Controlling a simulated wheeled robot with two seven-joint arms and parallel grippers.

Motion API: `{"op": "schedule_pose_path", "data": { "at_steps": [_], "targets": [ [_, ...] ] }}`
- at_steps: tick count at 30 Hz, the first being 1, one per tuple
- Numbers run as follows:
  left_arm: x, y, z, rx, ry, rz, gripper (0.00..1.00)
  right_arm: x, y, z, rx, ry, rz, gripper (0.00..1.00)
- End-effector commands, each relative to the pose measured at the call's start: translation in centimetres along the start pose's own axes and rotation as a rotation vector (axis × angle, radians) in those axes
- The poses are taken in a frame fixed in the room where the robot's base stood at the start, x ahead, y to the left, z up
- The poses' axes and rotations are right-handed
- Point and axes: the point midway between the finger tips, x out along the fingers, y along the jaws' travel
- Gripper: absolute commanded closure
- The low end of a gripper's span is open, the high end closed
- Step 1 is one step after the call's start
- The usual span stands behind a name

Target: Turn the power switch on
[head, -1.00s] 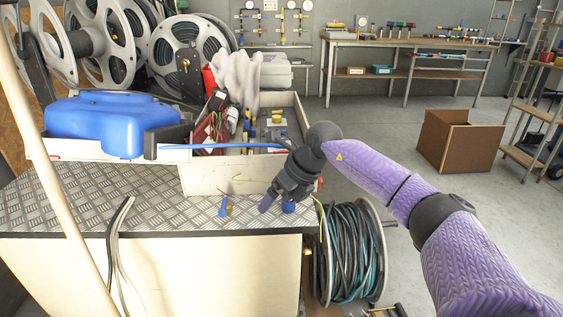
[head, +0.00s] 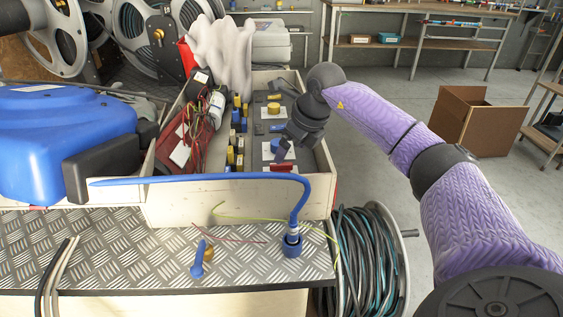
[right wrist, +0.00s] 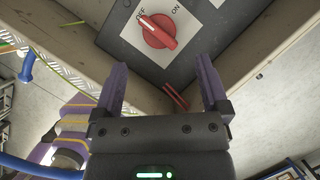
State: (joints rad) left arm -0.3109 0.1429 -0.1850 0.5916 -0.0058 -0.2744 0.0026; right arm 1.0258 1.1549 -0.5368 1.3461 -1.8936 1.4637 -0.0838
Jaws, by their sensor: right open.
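The power switch (right wrist: 156,31) is a red rotary knob on a white plate marked OFF and ON, set in a dark grey panel (right wrist: 120,42). Its ridge lines up with OFF. My right gripper (right wrist: 161,65) is open and empty. Its fingers point toward the knob from below in the right wrist view, one to each side and apart from it. My left gripper is not in view.
The panel lies in a pale wooden box (head: 240,203) with several yellow and blue parts. A blue hose (head: 210,178) arcs in front of it to a blue fitting (head: 292,245) on the metal-plate bench. A blue reel body (head: 60,140) stands left. A hose coil (head: 362,262) lies right.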

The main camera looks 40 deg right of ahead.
Motion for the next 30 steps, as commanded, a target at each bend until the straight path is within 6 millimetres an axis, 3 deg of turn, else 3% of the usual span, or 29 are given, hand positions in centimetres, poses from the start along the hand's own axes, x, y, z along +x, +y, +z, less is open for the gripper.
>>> {"op": "schedule_pose_path", "data": {
  "at_steps": [1, 7, 11, 19, 30],
  "targets": [
    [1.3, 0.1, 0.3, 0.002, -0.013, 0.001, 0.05, 2.2, 0.1, -0.3, 0.001, 0.006, 0.004, 0.05],
    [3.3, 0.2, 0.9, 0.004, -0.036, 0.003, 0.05, 6.3, 0.1, -0.3, 0.001, 0.005, 0.002, 0.05],
    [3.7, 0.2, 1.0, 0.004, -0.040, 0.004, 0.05, 7.2, 0.1, -0.1, 0.000, 0.002, 0.001, 0.05],
    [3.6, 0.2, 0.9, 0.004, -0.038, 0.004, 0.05, 7.1, 0.0, 0.0, 0.000, 0.000, 0.000, 0.07],
    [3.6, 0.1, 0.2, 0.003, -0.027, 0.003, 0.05, 7.1, 0.1, 0.0, 0.000, 0.000, 0.001, 0.85]
  ]
}}
